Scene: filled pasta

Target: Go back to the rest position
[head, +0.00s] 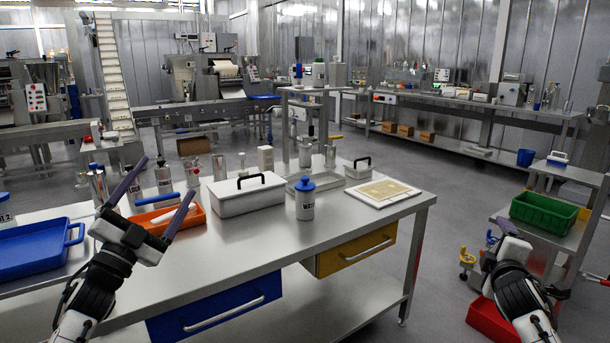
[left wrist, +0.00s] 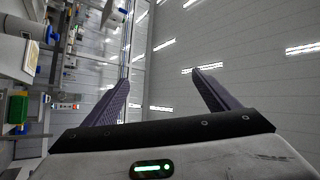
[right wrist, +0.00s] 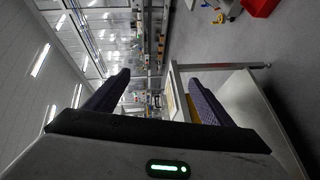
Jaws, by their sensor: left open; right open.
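My left gripper (head: 153,202) is raised above the left part of the steel table, its two purple fingers spread with nothing between them. In the left wrist view its fingers (left wrist: 165,95) are apart against the ceiling and far wall. My right gripper shows in the right wrist view (right wrist: 160,97) with its fingers apart and empty. In the head view, my right gripper (head: 495,235) is at the right, between the table and the side bench, its fingers mostly hidden.
The steel table (head: 350,230) carries a blue tray (head: 40,250), an orange tray (head: 196,217), a white lidded box (head: 248,198), a blue-capped bottle (head: 305,205) and a white board (head: 381,192). A green bin (head: 543,213) stands on the right bench. Open floor (head: 440,205) lies between.

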